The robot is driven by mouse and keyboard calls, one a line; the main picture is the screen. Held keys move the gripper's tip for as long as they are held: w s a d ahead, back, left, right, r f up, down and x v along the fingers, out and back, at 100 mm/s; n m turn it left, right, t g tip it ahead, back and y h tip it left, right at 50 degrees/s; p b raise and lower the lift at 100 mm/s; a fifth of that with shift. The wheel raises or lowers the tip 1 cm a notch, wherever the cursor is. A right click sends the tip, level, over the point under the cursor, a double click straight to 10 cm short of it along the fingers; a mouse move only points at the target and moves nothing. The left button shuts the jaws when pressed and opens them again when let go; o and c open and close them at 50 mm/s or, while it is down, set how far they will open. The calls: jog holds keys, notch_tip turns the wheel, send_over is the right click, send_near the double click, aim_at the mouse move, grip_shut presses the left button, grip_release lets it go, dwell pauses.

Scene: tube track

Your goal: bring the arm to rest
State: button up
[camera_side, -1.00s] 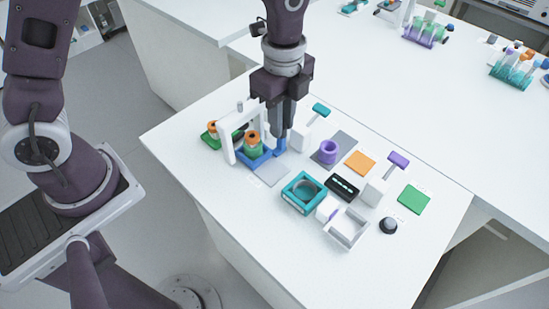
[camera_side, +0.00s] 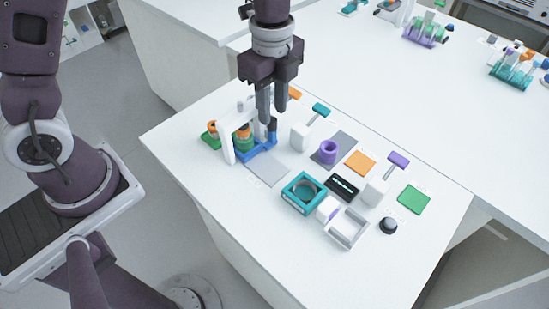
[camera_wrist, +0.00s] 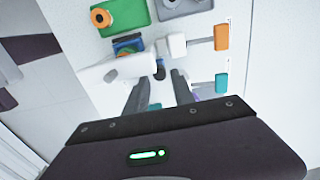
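My gripper (camera_side: 272,118) hangs above the back left of the white table, just over a blue holder (camera_side: 262,151). Its two fingers stand apart with nothing seen between them. In the wrist view my gripper (camera_wrist: 158,90) also shows its fingers spread and empty. A white arch-shaped frame (camera_side: 227,149) stands to the left of the holder. A green and orange piece (camera_side: 243,143) is at the holder, partly hidden by the frame. Whether a fingertip touches the blue holder's upright part is hard to tell in the side view.
A white block with a teal handle (camera_side: 320,110) stands right of my gripper. Further right are a purple ring (camera_side: 328,151), an orange pad (camera_side: 361,163), a teal box (camera_side: 303,193), a white open tray (camera_side: 346,230) and a black knob (camera_side: 388,226). The front table edge is clear.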

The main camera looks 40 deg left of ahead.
notch_tip(320, 180, up, 3)
jog(key=shift+f, duration=0.1)
jog(key=shift+s+a+r, duration=0.1)
jog(key=shift+a+r, duration=0.05)
jog(key=shift+r, duration=0.2)
jog(key=s+a+r+n+t, duration=0.3)
jog(key=s+a+r+n, duration=0.2)
jog(key=s+r+n, duration=0.35)
jog(key=s+a+r+n+t, duration=0.2)
jog(key=s+n, duration=0.7)
jog(key=s, duration=0.2)
jog(key=shift+a+t, duration=0.3)
